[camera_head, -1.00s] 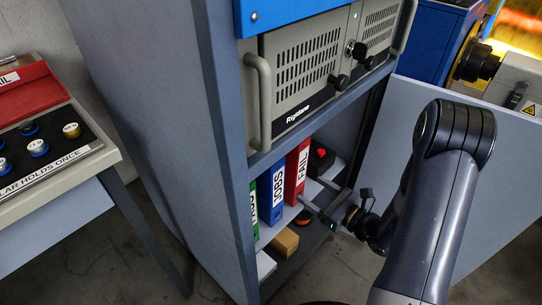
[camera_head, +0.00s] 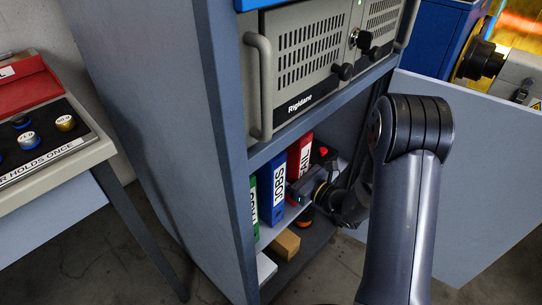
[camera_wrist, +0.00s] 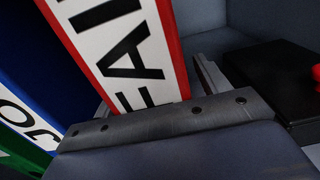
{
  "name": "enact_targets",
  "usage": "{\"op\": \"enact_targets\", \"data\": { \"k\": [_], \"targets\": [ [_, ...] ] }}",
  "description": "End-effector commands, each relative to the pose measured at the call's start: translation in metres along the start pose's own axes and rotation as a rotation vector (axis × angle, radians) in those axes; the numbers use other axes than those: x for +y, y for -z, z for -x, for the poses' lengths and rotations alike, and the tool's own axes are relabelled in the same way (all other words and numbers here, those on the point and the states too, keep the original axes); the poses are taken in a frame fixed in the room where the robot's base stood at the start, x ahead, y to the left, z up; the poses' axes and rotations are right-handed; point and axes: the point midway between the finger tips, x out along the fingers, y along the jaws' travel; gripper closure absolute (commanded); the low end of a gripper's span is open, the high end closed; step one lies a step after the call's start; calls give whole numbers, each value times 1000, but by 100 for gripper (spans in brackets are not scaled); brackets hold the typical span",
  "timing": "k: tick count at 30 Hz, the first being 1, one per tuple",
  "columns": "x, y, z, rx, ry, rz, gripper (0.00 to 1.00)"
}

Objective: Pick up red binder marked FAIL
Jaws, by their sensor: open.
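The red binder marked FAIL (camera_head: 300,153) stands upright on the cabinet's lower shelf, to the right of the blue JOBS binder (camera_head: 272,188). In the wrist view the red binder (camera_wrist: 127,42) fills the upper middle, with its white FAIL label facing me. My gripper (camera_head: 303,186) is inside the shelf opening in front of the red binder, covering its lower part. In the wrist view my gripper (camera_wrist: 152,92) is open. One finger shows just right of the binder's spine; the other is mostly hidden at its left. I cannot tell whether either finger touches the binder.
A green binder (camera_head: 253,210) stands left of the blue one. A black box with a red button (camera_wrist: 285,85) sits right of the red binder. A cardboard-coloured block (camera_head: 286,244) lies below. The Rigidane unit (camera_head: 310,70) hangs above; the open door (camera_head: 470,150) is at right.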

Motion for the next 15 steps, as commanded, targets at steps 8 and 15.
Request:
{"op": "enact_targets", "data": {
  "k": [8,15],
  "targets": [
    [0,0,0,0,0,0,36],
    [0,0,0,0,0,-1,56]
  ]
}}
